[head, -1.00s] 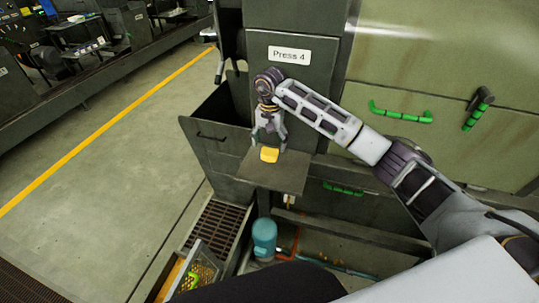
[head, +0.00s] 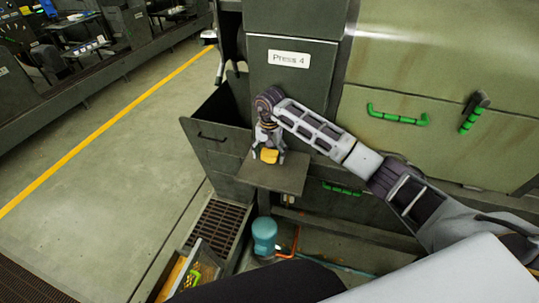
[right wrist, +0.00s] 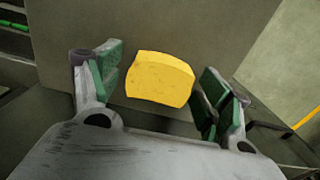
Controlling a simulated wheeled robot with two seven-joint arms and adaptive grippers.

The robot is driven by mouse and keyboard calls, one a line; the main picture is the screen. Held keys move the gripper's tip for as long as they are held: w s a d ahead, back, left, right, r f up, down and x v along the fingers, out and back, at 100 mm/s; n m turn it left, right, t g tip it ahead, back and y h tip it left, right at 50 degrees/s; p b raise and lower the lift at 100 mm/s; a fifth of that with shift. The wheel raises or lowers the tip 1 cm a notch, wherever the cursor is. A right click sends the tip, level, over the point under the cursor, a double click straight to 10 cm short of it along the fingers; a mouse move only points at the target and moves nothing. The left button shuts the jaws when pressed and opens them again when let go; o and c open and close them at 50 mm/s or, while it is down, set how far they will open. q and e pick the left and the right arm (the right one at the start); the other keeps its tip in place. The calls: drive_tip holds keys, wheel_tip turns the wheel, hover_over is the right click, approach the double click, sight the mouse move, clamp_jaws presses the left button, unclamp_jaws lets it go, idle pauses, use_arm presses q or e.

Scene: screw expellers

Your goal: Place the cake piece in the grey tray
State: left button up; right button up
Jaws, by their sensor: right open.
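The yellow cake piece (head: 269,156) lies on a flat dark grey shelf (head: 285,178) below the "Press 4" sign. My right gripper (head: 268,158) is open and lowered over it, with a finger on either side. In the right wrist view the cake piece (right wrist: 160,79) lies between the green-padded fingertips (right wrist: 160,90), with a gap to each. A grey tray cannot be told for sure; a dark grey open bin (head: 215,140) stands left of the shelf. My left gripper is not in view.
The press body with its "Press 4" sign (head: 289,58) stands behind the shelf. Green handles (head: 397,115) stick out at the right. A teal cylinder (head: 264,236) and a floor grate (head: 218,225) are below. The floor at left is clear.

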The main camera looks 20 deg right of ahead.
sight(269, 153)
drive_tip(key=shift+c, duration=0.3)
drive_tip(key=c, duration=1)
drive_tip(key=shift+c, duration=0.2)
drive_tip(key=shift+r+b, duration=1.1)
drive_tip(key=shift+r, duration=3.85)
drive_tip(key=shift+s+f, duration=0.1)
